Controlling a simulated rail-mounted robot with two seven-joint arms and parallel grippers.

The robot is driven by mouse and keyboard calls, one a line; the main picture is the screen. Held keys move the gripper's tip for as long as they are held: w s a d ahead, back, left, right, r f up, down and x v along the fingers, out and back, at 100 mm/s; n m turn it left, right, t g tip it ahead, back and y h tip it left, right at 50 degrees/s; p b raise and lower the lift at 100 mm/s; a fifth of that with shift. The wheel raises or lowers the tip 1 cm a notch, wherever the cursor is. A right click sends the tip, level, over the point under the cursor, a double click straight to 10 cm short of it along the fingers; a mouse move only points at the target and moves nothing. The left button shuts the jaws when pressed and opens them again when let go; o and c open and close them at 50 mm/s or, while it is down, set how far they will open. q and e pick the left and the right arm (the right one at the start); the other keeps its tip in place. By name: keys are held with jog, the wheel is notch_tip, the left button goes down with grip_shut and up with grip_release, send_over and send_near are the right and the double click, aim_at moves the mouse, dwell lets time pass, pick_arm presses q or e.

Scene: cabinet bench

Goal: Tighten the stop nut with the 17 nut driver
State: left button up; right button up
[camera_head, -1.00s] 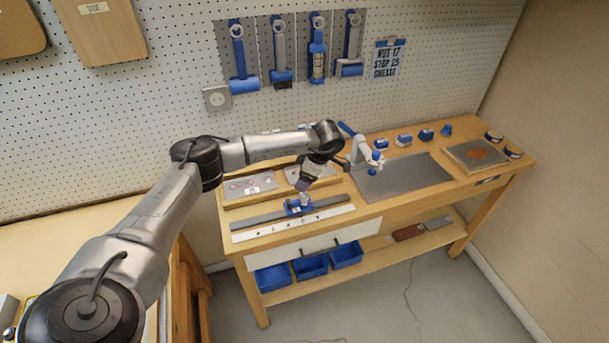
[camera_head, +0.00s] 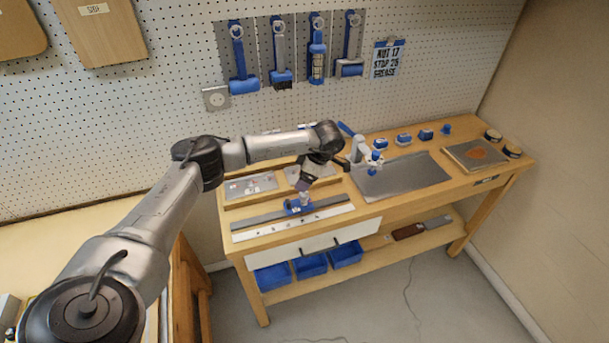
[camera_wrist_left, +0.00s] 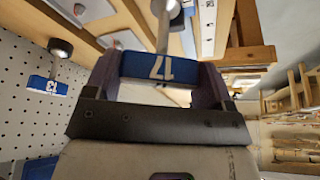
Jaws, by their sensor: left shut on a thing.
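My left gripper (camera_head: 303,186) is over the front left of the bench, above a blue block (camera_head: 293,208) on a grey rail. In the left wrist view the gripper (camera_wrist_left: 160,85) is shut on the blue handle of the 17 nut driver (camera_wrist_left: 158,67). In the head view the driver is mostly hidden by the gripper. I cannot make out the stop nut or whether the driver touches it. My right gripper is not in view.
A blue-handled tool marked 13 (camera_wrist_left: 47,86) shows beside the gripper. A white-grey fixture with blue parts (camera_head: 362,153) stands just right of my gripper. A grey mat (camera_head: 405,175) lies clear. Small blue items (camera_head: 404,138) line the back. Tools hang on the pegboard (camera_head: 280,50).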

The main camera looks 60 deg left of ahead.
pick_arm(q)
jog(key=shift+p, duration=0.3)
dwell(0.6)
jog(key=shift+f+b, duration=0.6)
jog(key=shift+f, duration=0.65)
dwell(1.0)
jog(key=shift+m, duration=0.3)
jog(key=shift+m+t+y+p, duration=0.4)
jog(key=shift+m+p, duration=0.05)
jog(key=shift+m, duration=0.65)
jog(key=shift+m, duration=0.7)
jog(key=shift+m+t+p, duration=0.35)
jog(key=shift+m+t, duration=0.15)
jog(key=shift+m, duration=0.2)
jog(key=shift+y, duration=0.3)
